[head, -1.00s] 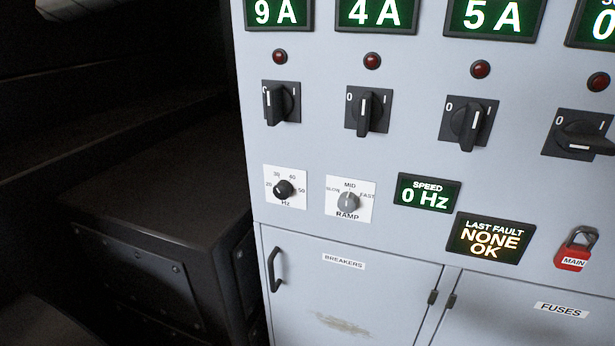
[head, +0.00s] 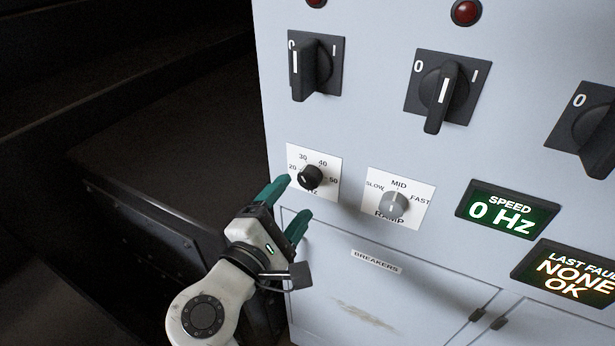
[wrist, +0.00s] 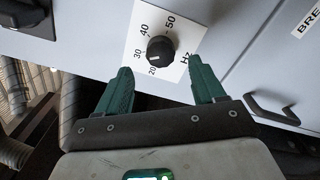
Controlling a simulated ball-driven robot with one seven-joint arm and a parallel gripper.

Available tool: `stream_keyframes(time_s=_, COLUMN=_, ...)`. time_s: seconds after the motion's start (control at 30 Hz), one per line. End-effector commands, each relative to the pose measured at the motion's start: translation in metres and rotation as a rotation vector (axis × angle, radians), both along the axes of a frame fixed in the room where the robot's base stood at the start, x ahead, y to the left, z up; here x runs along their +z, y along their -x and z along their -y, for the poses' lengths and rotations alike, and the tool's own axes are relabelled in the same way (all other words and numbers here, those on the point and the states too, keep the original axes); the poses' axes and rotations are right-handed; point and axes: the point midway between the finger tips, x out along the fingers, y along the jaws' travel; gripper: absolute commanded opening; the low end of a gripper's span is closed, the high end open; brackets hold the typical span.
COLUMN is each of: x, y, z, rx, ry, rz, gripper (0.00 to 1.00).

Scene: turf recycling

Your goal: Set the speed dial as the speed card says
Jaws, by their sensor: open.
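The speed dial (head: 310,177) is a small black knob on a white plate marked 20, 30, 40, 50 and Hz. Its white mark points to the lower left, near the 20 side. In the wrist view the dial (wrist: 161,50) lies just beyond and between the fingertips. My gripper (head: 292,205) has teal fingers, open and empty, to the lower left of the dial in the head view. In the wrist view my gripper (wrist: 160,70) does not appear to touch the knob. The speed display (head: 501,212) reads 0 Hz. I see no speed card.
The grey ramp knob (head: 394,205) sits right of the dial. Black rotary switches (head: 315,68) are above. The Breakers door (head: 400,290) is below, its handle (wrist: 270,108) showing in the wrist view. A last-fault display (head: 570,278) reads NONE OK. Dark machinery stands left.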

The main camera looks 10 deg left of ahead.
Motion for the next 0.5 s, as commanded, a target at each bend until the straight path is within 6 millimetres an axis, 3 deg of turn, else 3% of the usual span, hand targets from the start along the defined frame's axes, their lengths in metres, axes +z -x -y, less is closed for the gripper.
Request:
stream_keyframes(time_s=0.2, x=0.002, y=-0.035, z=0.013, rx=-0.002, ry=-0.001, rz=-0.001, gripper=0.69)
stream_keyframes(time_s=0.5, x=0.000, y=-0.054, z=0.020, rx=0.000, ry=-0.002, rz=-0.001, gripper=0.69)
